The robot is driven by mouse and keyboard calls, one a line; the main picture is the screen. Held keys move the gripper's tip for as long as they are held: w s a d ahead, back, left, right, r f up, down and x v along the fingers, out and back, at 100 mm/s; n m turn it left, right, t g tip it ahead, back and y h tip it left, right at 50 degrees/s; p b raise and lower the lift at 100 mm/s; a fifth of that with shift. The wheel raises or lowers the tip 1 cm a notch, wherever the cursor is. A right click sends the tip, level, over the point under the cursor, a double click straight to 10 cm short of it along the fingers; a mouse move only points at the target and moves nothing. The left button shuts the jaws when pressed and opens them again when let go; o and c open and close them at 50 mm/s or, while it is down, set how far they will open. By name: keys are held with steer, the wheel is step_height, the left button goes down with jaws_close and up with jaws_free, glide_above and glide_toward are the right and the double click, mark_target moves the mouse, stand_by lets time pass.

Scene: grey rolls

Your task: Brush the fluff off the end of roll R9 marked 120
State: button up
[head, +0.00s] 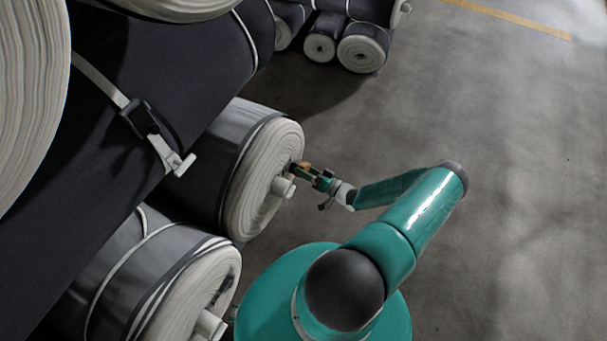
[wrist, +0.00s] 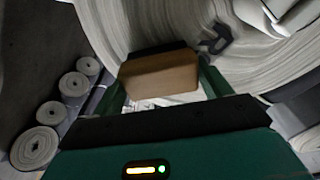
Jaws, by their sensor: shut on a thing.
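My gripper (head: 306,172) is shut on a wooden brush block (wrist: 160,76) with a dark bristle edge (wrist: 158,50). The brush is at the pale layered end of a dark-wrapped roll (head: 252,187), at the upper right of that end. In the wrist view the roll end (wrist: 140,22) fills the top, and the bristles lie against or very near it; I cannot tell if they touch. A dark grey patch (wrist: 216,41) lies on the roll end just right of the brush; whether it is fluff or a mark is unclear. No number is readable.
A pale core stub (head: 283,187) sticks out beside my gripper. Another roll (head: 192,298) lies nearer, and a larger strapped roll (head: 150,75) rests above with a buckle (head: 140,118). Smaller rolls (head: 362,52) lie at the back. The floor (head: 510,150) to the right is clear.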

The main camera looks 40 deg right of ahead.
steer(key=shift+w+a, duration=0.1)
steer(key=shift+s+a, duration=0.25)
steer(key=shift+a, duration=0.8)
steer(key=shift+s+a, duration=0.2)
steer(key=shift+a, duration=0.85)
steer(key=shift+c, duration=0.3)
steer(key=shift+s, duration=0.1)
steer(key=v, duration=0.6)
steer(key=shift+d+r, duration=0.3)
steer(key=shift+d, duration=0.1)
steer(key=v, duration=0.3)
steer(key=shift+d+r, duration=0.1)
steer(key=shift+d, duration=0.1)
steer(key=shift+r, duration=0.1)
